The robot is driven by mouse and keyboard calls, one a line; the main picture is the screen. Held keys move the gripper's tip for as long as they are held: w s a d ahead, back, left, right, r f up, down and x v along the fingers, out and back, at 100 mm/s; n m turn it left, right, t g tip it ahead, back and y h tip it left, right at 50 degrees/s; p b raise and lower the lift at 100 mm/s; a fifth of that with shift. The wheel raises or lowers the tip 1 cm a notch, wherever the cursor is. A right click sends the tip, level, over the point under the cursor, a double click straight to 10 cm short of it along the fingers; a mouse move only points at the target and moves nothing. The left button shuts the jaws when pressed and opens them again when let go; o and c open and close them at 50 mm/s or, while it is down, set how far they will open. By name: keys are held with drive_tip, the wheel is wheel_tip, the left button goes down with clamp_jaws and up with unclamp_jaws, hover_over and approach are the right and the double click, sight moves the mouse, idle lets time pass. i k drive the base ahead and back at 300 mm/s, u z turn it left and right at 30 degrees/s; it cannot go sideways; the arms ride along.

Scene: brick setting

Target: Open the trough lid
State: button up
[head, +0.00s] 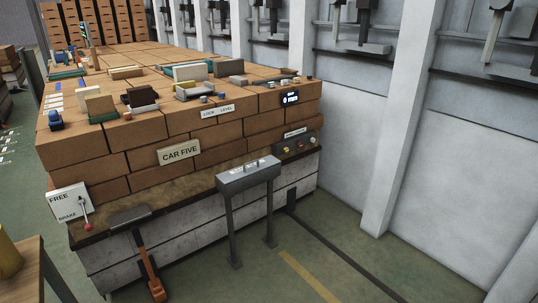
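A narrow grey metal trough (252,179) stands on two grey legs in front of the brick-stacked car. Its flat grey lid (247,167) lies on top and looks shut. The inside of the trough is hidden. My gripper is not in view.
Stacked bricks with a CAR FIVE sign (179,153) rise behind the trough. A red-knobbed brake lever (86,214) and an orange-handled tool (150,275) are to the left. A wooden table (38,272) is at lower left. Green floor (350,240) is clear at right.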

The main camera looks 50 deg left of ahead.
sight(256, 166)
drive_tip(key=u, duration=0.05)
drive_tip(key=i, duration=0.45)
drive_tip(key=k, duration=0.2)
drive_tip(key=u, duration=2.55)
drive_tip(key=i, duration=1.2)
drive_tip(key=z, duration=0.05)
